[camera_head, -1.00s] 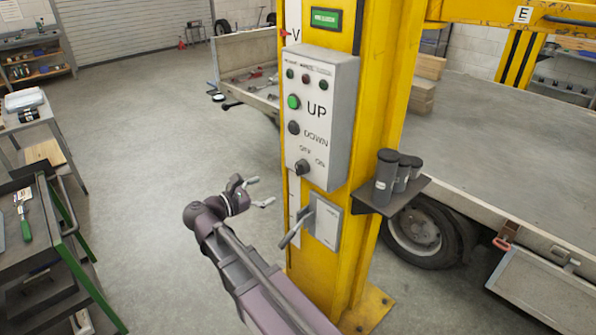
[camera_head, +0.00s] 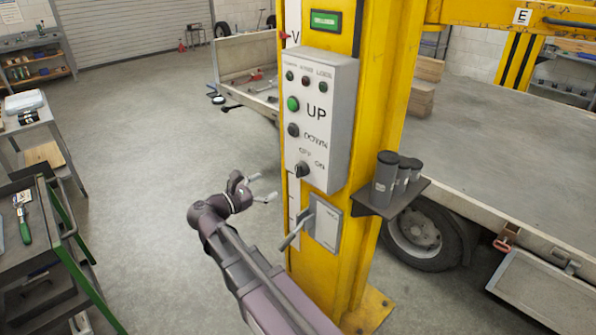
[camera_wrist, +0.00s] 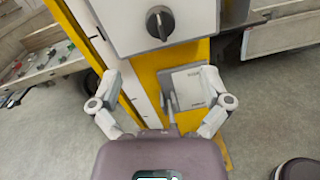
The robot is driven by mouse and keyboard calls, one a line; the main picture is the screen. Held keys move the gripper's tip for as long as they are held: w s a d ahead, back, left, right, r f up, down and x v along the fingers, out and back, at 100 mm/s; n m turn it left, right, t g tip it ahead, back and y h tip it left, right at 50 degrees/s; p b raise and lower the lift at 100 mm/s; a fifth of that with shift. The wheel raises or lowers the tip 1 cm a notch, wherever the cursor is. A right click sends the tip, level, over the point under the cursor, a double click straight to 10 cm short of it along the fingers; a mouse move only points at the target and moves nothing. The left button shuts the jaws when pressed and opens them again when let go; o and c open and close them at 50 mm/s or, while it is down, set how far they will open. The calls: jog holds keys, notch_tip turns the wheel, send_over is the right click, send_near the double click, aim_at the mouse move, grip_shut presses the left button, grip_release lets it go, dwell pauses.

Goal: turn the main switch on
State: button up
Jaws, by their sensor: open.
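The main switch is a dark rotary knob (camera_head: 302,170) low on the grey control box (camera_head: 340,125), with OFF and ON lettered above it. It also shows in the wrist view as a round black knob (camera_wrist: 160,22), its bar close to upright. Which mark it points to is hard to tell. My gripper (camera_head: 264,188) is left of the yellow post, a little below the knob's height, and apart from the box. In the wrist view my gripper (camera_wrist: 166,86) has its two fingers wide apart and nothing between them. The knob lies beyond the fingertips, above their middle.
The box hangs on a yellow post (camera_head: 370,150). Below it are a plate with a lever (camera_head: 297,232) and a shelf (camera_head: 392,205) with several dark cylinders (camera_head: 385,178). A green-edged cart (camera_head: 75,250) stands left. The floor (camera_head: 150,130) between is clear.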

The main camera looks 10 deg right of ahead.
aim_at(296, 171)
jog(key=x, duration=1.1)
jog(key=shift+w+d, duration=0.1)
jog(key=shift+d, duration=0.1)
jog(key=c, duration=1.2)
